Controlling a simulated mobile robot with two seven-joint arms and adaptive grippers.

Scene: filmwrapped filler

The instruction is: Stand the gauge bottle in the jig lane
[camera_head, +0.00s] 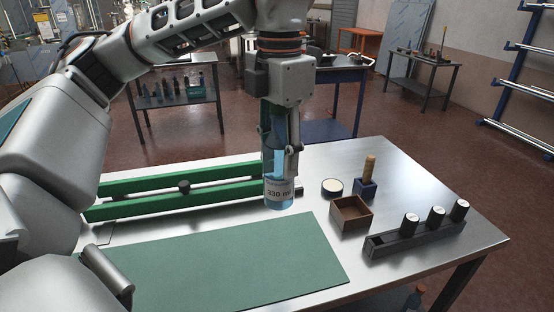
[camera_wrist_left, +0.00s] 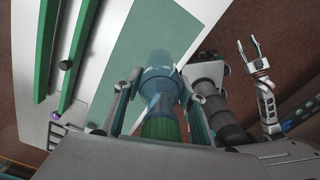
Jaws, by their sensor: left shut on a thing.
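The gauge bottle (camera_head: 279,190) is clear blue with a white label ending in "30 ml". My left gripper (camera_head: 280,145) is shut on its upper part and holds it roughly upright, near the right end of the jig. In the left wrist view the bottle (camera_wrist_left: 160,85) shows between the fingers, its green cap nearest the camera. The jig has two long green rails (camera_head: 130,208) with a lane (camera_head: 140,197) between them and a dark knob (camera_head: 184,187). The bottle hides part of its right end. My right gripper (camera_wrist_left: 250,52) is open and empty in the left wrist view.
A green mat (camera_head: 220,265) lies in front of the jig. To the right are a round white-topped dish (camera_head: 332,186), a brown open box (camera_head: 350,215), a blue holder (camera_head: 365,189) with a wooden-handled tool, and a dark rack (camera_head: 415,240) with white-topped pieces.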

